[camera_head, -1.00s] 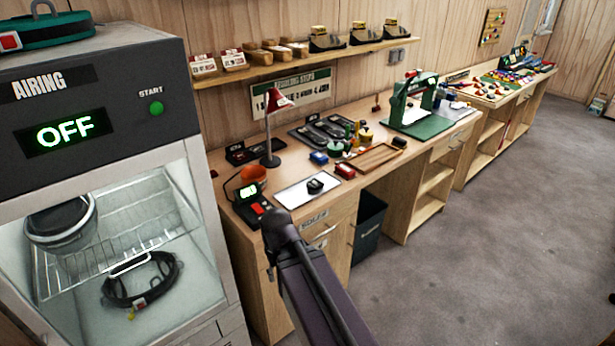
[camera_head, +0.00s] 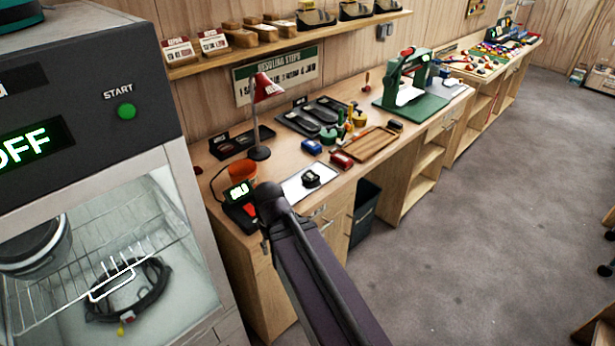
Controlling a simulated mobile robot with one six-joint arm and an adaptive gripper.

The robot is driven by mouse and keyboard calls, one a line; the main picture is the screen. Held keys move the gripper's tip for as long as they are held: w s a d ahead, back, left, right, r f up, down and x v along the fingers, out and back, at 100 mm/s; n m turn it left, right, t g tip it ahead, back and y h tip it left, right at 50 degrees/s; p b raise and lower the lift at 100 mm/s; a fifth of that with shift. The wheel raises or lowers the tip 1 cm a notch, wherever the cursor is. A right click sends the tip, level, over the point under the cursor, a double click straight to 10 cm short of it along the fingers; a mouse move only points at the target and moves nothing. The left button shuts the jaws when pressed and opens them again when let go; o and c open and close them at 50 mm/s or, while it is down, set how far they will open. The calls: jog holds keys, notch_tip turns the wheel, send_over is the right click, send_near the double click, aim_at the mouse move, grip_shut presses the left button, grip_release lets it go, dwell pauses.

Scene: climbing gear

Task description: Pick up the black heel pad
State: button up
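A small black piece (camera_head: 311,179) lies on a white sheet (camera_head: 293,190) near the front edge of the workbench (camera_head: 226,176). It is too small to tell for certain whether it is the heel pad. Black sole-shaped pieces (camera_head: 322,112) lie in a dark tray behind it. Part of my own dark arm rises from the bottom of the picture in front of the bench. My gripper does not show, so what it holds is hidden.
A green press (camera_head: 412,85) stands farther right. The airing cabinet (camera_head: 120,60) is close on the left. The grey floor (camera_head: 480,200) is open at right.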

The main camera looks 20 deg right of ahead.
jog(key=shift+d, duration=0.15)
